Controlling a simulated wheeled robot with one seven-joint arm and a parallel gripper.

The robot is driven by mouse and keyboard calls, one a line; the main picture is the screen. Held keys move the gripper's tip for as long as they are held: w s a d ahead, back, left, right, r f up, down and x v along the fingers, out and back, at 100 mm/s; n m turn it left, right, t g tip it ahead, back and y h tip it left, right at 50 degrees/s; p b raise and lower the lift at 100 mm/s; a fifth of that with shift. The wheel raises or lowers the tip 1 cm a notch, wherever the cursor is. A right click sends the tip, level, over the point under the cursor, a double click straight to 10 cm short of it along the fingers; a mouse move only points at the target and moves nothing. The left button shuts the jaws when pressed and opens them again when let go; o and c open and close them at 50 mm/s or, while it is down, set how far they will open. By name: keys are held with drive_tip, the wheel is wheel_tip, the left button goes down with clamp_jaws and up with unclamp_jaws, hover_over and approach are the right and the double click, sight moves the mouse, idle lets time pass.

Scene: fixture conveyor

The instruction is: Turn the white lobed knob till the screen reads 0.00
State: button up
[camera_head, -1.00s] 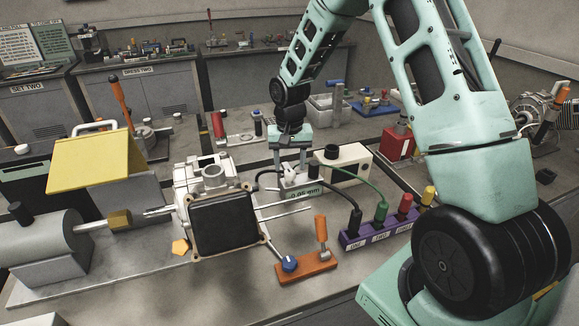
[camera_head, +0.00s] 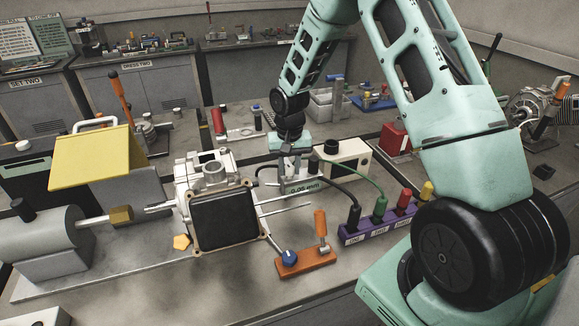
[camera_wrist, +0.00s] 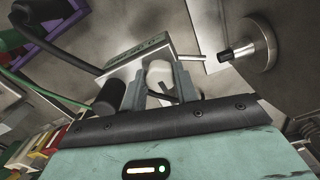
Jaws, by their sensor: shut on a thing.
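The white lobed knob (camera_wrist: 159,74) sits between the two fingers of my gripper (camera_wrist: 160,84) in the wrist view, and the gripper is shut on it. A dark mark shows on the knob's near side. In the head view my gripper (camera_head: 291,184) points down at the small gauge unit, and the knob is mostly hidden there by the fingers. The green screen (camera_head: 304,187) on the unit's front seems to read about 0.05 mm, with small digits and any sign hard to make out. The screen also shows at a slant in the wrist view (camera_wrist: 138,48).
A cream box (camera_head: 349,161) with a black knob stands just right of my gripper. Black and green cables run to a purple socket strip (camera_head: 378,232). A grey metal housing (camera_head: 222,218) stands to the left, and an orange base (camera_head: 306,262) with a blue knob lies in front.

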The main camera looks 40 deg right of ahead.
sight(289, 167)
drive_tip(key=shift+n, duration=1.3)
drive_tip(key=o, duration=1)
drive_tip(key=shift+r, duration=0.1)
wheel_tip(289, 167, up, 17)
drive_tip(key=b, duration=0.4)
drive_tip(key=shift+r+b, duration=0.15)
drive_tip(key=shift+b, duration=0.15)
